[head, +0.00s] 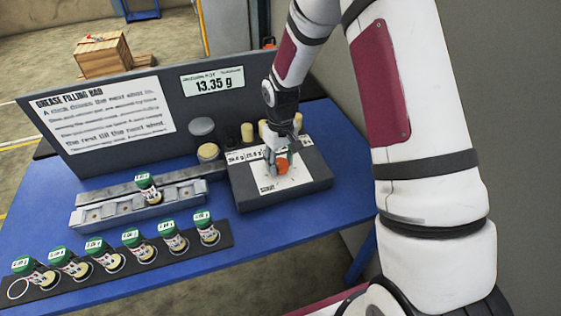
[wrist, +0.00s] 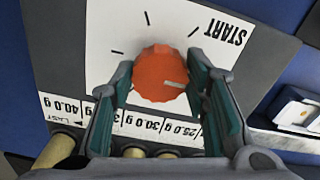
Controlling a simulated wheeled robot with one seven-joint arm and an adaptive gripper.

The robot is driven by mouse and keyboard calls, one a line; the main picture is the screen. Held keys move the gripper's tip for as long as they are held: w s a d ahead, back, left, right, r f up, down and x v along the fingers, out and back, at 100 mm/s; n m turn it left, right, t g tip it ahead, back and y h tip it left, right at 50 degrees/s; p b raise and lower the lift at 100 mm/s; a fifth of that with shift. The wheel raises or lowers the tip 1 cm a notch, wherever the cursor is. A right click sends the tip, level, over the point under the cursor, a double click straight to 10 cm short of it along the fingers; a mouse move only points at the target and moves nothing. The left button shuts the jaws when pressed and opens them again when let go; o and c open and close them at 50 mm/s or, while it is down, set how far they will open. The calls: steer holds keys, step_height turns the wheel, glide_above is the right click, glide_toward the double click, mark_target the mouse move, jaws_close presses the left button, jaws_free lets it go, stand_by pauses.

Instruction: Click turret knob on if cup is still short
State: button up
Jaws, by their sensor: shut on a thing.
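The orange turret knob (head: 283,164) stands on the white dial plate of a dark grey box on the blue table. In the wrist view the knob (wrist: 158,75) sits between my two green-padded fingers, and its white mark points right and slightly down. My gripper (head: 273,158) is shut on the knob from above; its fingers also show in the wrist view (wrist: 160,80). A small green-topped cup (head: 147,188) stands in the grey rail holder left of the box. The display (head: 212,84) reads 13.35 g.
Several green-topped cups (head: 132,240) stand in a row on a dark strip at the table's front, with an empty ring at its left end. Yellow cylinders (head: 247,133) and a grey-lidded canister (head: 202,128) stand behind the box. A sign panel (head: 110,112) rises at the back.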

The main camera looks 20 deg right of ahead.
mark_target(281, 163)
steer(key=o, duration=1.1)
steer(key=shift+o, duration=0.2)
step_height(281, 163, up, 12)
